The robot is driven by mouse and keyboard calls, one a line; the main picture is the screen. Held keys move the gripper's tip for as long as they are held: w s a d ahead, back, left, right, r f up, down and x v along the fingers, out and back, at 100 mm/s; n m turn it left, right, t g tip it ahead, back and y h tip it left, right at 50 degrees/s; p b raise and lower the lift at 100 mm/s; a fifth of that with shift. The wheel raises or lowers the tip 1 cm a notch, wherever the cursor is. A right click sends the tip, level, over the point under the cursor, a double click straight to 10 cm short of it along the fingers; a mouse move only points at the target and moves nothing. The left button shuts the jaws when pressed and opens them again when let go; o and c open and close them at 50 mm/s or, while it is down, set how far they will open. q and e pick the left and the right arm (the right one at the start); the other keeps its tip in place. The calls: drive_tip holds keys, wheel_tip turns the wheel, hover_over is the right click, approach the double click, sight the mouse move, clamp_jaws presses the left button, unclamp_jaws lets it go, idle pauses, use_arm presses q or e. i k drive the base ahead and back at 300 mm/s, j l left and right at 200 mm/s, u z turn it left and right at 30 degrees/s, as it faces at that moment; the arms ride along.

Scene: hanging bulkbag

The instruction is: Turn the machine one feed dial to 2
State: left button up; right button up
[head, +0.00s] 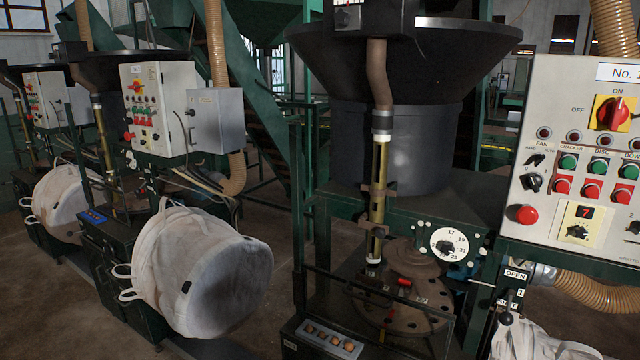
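The control panel (540,100) labelled "No. 1", cut off by the right edge, stands at the right of the head view. On its lower part a small black dial (577,232) sits on a cream plate, below a window (586,212) showing a red 7. Another black knob (634,229) with a 2 above it is partly cut off at the right edge. A round white dial (449,245) marked 17, 19, 21 and 23 is on the green machine body left of the panel. I cannot read a "feed" label on any of them. Neither gripper is in view.
The panel also carries a red rotary switch (612,113), green and red buttons and a red stop button (526,214). An open/shut lever (507,308) and a ribbed hose (600,298) are below it. White bulk bags (200,270) hang at other machines on the left.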

sight(580, 232)
drive_tip(key=z, duration=1.3)
